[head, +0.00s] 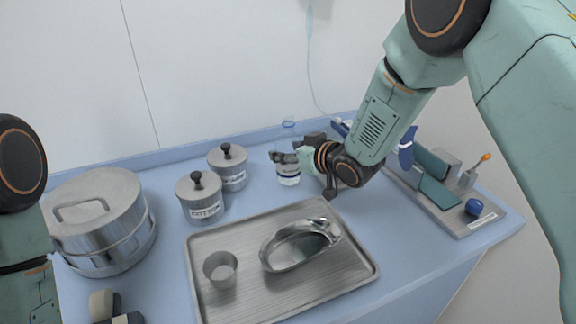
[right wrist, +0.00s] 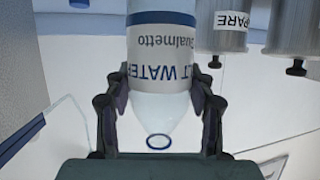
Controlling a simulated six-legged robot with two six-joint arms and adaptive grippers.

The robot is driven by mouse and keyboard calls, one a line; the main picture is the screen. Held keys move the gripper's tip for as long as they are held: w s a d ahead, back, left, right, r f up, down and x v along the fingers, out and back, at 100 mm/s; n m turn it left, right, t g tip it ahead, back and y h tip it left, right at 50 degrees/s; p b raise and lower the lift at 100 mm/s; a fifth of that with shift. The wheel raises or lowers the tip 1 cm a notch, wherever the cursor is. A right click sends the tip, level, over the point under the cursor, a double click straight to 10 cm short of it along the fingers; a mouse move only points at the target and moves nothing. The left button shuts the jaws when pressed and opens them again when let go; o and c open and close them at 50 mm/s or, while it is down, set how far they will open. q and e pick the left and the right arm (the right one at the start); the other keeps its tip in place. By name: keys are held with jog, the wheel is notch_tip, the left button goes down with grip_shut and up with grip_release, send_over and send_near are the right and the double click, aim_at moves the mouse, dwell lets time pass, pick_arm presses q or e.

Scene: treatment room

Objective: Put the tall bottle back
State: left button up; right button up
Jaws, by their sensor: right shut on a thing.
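The tall bottle (head: 288,176) is clear with a white and blue label and stands upright at the back of the blue table. My right gripper (head: 291,157) is shut on it, around its upper part. In the right wrist view the bottle (right wrist: 163,65) appears upside down between the two fingers (right wrist: 160,100), its label partly reading "WATER" and its round mouth toward me. I cannot tell whether its base touches the table.
Two lidded metal jars (head: 200,199) (head: 228,167) stand left of the bottle. A metal tray (head: 255,297) in front holds a cup (head: 221,269) and a kidney dish (head: 297,247). A large metal drum (head: 97,222) stands left. A rack (head: 450,217) with instruments lies right.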

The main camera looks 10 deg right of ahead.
aim_at(296, 165)
jog(key=shift+s+d+f, duration=0.1)
jog(key=shift+s+f, duration=0.05)
jog(key=shift+f, duration=0.15)
jog(key=shift+s+f, duration=0.25)
jog(key=shift+f, duration=0.7)
jog(key=shift+w+f, duration=0.1)
jog(key=shift+f, duration=0.2)
jog(key=shift+w+a+f, duration=0.15)
jog(key=shift+w+a, duration=0.05)
jog(key=shift+w, duration=0.15)
jog(key=o, duration=0.9)
jog(key=shift+d, duration=0.1)
jog(key=o, duration=0.4)
jog(key=shift+s+r, duration=0.2)
jog(key=shift+s, duration=0.2)
jog(key=shift+o, duration=0.2)
jog(key=shift+w+f, duration=0.2)
jog(key=shift+w, duration=0.1)
jog(key=v, duration=1.2)
jog(key=shift+s, duration=0.2)
jog(key=shift+w, duration=0.1)
